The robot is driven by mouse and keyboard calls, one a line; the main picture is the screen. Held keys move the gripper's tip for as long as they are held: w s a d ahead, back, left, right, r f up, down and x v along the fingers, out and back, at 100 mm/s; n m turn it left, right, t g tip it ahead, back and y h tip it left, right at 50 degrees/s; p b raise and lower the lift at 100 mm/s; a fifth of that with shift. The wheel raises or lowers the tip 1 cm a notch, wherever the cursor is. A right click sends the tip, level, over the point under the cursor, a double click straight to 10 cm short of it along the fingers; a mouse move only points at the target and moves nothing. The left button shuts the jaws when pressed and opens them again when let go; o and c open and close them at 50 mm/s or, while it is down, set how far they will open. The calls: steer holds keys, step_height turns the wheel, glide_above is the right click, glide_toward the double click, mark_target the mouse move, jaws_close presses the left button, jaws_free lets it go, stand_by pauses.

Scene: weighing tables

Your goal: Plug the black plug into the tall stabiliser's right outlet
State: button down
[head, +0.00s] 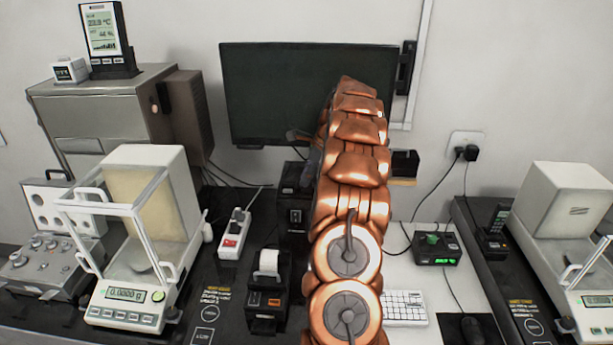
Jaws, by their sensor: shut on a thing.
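The tall stabiliser (294,215) is a black upright box behind the label printer, just left of my arm. My copper arm covers its right side, so I cannot make out its right outlet. A small dark grey part of my gripper (303,136) shows at the arm's left edge, above the stabiliser; its fingertips are mostly hidden. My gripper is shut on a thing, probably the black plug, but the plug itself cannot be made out. I cannot tell whether it touches the stabiliser.
A white power strip (234,234) and a label printer (268,300) stand left of my arm. A balance (135,250) is farther left, another (565,235) at right. A monitor (270,90) is behind. A small device (436,248) and keyboard (404,307) lie right.

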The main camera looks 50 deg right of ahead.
steer(key=shift+f, duration=0.45)
stand_by(0.3)
steer(key=c, duration=0.9)
jaws_free()
steer(key=shift+o, duration=0.7)
steer(key=o, duration=0.5)
steer(key=shift+p+v, duration=0.95)
steer(key=shift+v, duration=1.5)
steer(key=v, duration=0.2)
steer(key=shift+d+r, duration=0.1)
steer(key=shift+r, duration=0.15)
